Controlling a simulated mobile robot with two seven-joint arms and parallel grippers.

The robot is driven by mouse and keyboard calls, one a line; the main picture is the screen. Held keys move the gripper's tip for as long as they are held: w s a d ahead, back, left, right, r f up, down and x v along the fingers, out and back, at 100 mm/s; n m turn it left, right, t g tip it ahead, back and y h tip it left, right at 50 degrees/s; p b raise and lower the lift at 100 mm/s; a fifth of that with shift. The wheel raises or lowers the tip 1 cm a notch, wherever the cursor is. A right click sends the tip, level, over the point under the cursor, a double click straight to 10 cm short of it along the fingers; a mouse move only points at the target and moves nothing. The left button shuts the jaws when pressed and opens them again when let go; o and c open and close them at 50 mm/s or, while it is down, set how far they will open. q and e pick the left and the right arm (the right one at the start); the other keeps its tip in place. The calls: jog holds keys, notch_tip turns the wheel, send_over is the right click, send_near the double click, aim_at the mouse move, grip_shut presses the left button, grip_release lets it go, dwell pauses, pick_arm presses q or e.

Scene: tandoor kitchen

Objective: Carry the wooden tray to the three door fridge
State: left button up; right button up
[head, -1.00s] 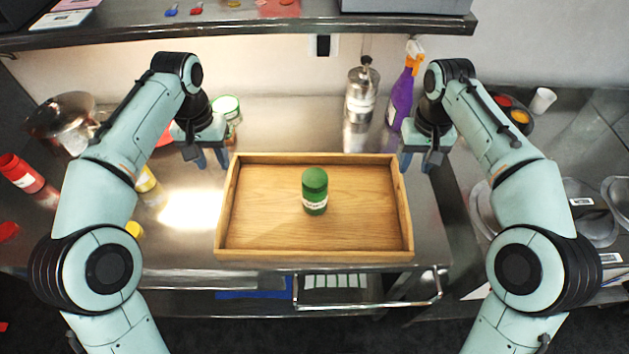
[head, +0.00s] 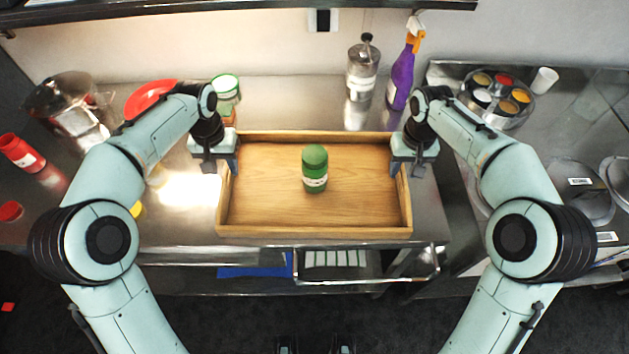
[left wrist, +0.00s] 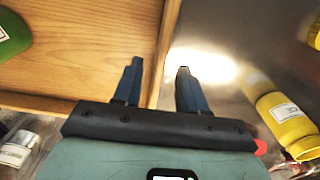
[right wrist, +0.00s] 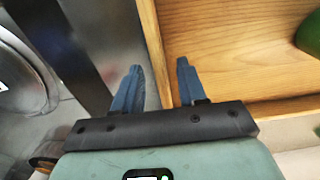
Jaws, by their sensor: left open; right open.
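The wooden tray (head: 313,232) lies on the steel counter with a green-capped jar (head: 315,168) standing in it. My left gripper (head: 222,170) is open at the tray's left side wall. In the left wrist view its fingers (left wrist: 157,70) straddle the wall (left wrist: 166,45), one on the inner side and one outside. My right gripper (head: 404,170) is open at the right side wall. In the right wrist view its fingers (right wrist: 158,67) likewise straddle that wall (right wrist: 150,40). The fridge is not in view.
A jar (head: 226,90) and a red plate (head: 150,98) are at back left. A round spice tin (head: 520,100) is at right.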

aim_at(226, 171)
pick_arm(q)
jog(key=shift+f, duration=1.65)
pick_arm(e)
jog(key=shift+f, duration=1.6)
pick_arm(q)
grip_shut()
pick_arm(e)
grip_shut()
pick_arm(q)
jog(key=shift+r, duration=0.1)
pick_arm(e)
jog(key=shift+r, duration=0.1)
